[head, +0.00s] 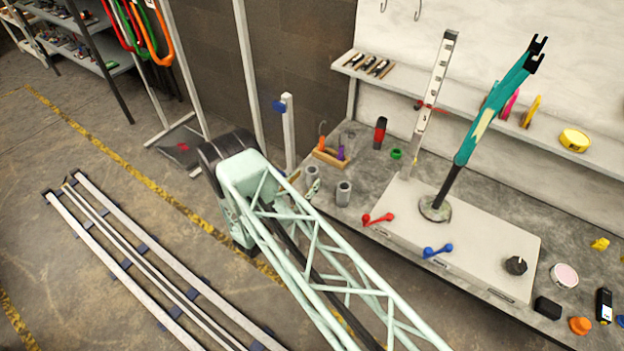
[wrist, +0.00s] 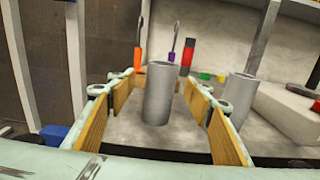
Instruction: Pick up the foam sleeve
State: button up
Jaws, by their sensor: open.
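Two similar grey hollow cylinders stand upright on the bench; I cannot tell by looks which one is the foam sleeve. One grey cylinder (wrist: 159,95) stands between the two fingers of my gripper (wrist: 160,84) in the wrist view, with a visible gap on each side. It shows in the head view as the left cylinder (head: 312,174). The other grey cylinder (wrist: 238,96) is outside the right finger; in the head view it is the right cylinder (head: 343,194). My gripper is open and holds nothing. In the head view my arm hides part of it.
Behind the cylinders are a wooden holder (head: 328,158) with orange and purple tools, a red-and-black bottle (head: 380,132) and a green ring (head: 396,154). A pale stand base (head: 480,240) lies to the right. A grey post (head: 289,130) rises at the bench's left end.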

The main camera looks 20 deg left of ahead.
jog(key=shift+x, duration=2.2)
jog(key=shift+d, duration=0.1)
jog(key=c, duration=0.8)
